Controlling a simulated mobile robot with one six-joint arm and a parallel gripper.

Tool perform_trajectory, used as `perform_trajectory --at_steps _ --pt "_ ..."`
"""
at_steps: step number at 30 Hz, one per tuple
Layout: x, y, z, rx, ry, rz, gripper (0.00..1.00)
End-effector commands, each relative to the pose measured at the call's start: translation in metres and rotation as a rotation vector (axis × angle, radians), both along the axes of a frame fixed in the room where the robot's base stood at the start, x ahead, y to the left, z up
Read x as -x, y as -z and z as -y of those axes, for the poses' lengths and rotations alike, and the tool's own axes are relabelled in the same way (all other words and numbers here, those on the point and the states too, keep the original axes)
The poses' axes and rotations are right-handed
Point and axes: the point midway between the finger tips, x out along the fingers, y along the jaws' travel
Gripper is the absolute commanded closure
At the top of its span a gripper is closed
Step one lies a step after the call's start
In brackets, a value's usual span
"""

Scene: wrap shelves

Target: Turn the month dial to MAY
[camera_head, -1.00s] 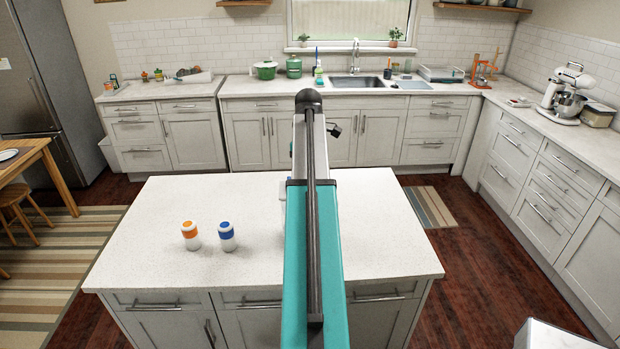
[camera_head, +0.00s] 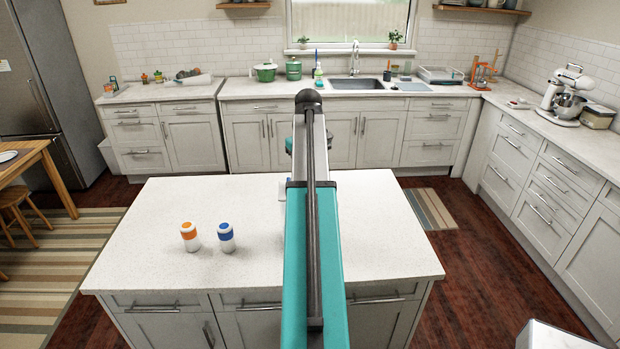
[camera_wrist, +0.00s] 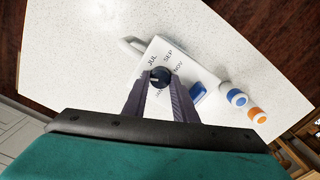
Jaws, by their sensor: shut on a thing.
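In the wrist view a white panel (camera_wrist: 196,70) lies on the island top, with month names printed around a small dark month dial (camera_wrist: 160,74). JUL, SEP and NOV are readable; the labels on the near side are partly covered by my fingers. A pale mark shows on the dial, but I cannot tell which month it points to. My gripper (camera_wrist: 159,80) is shut on the dial, one finger on each side. In the head view my arm hides the dial and nearly all of the panel.
A blue-banded jar (camera_head: 226,238) and an orange-banded jar (camera_head: 189,237) stand on the white island top (camera_head: 140,225), left of my arm. In the wrist view a blue piece (camera_wrist: 198,93) sits at the panel's near edge. The island's right side is clear.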

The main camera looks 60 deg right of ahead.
Motion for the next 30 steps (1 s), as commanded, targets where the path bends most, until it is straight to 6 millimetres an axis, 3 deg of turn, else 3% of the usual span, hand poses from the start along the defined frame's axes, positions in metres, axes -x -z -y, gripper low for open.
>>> perform_trajectory --at_steps 7,8,11,23,30 --pt "0.000 0.000 0.000 0.000 -0.001 0.000 0.97" --pt "0.000 0.000 0.000 0.000 -0.001 0.000 0.73" --pt "0.000 0.000 0.000 0.000 -0.001 0.000 0.56" --pt "0.000 -0.003 0.000 0.000 -0.002 0.000 0.55" --pt "-0.001 -0.022 0.001 0.001 -0.002 0.001 0.55"
